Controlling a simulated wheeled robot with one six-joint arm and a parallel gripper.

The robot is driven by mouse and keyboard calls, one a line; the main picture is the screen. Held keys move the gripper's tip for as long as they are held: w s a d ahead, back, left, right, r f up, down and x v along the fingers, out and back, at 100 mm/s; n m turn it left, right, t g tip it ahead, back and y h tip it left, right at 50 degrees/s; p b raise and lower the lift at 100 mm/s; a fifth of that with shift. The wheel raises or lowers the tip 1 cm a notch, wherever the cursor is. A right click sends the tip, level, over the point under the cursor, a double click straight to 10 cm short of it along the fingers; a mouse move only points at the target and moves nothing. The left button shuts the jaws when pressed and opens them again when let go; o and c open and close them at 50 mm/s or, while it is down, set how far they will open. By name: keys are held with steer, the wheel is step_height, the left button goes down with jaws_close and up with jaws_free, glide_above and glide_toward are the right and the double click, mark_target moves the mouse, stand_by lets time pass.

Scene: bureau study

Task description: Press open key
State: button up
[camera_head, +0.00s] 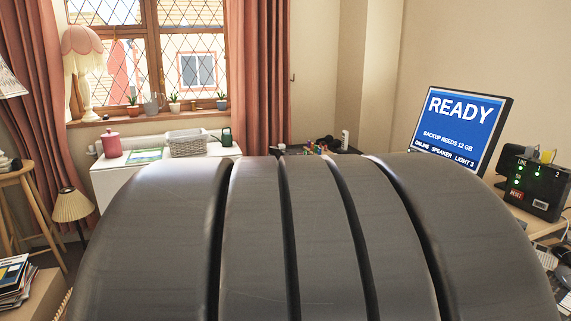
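No key marked open can be made out. A monitor (459,128) at the right shows a blue screen reading "READY", "BACKUP NEEDS 12 GB" and "ONLINE SPEAKER LIGHT 3". What looks like part of a light keyboard (545,257) shows low at the right edge, mostly hidden and too small to read. My gripper is not seen. A large dark ribbed shape very close to the camera hides the lower middle; I cannot tell what it is.
A black box (538,187) with green lights and a red RESET label stands right of the monitor. A white cabinet (108,183) at the back left bears a basket (187,143) and pink jar (112,145). A wooden stool (17,180) stands at the left.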

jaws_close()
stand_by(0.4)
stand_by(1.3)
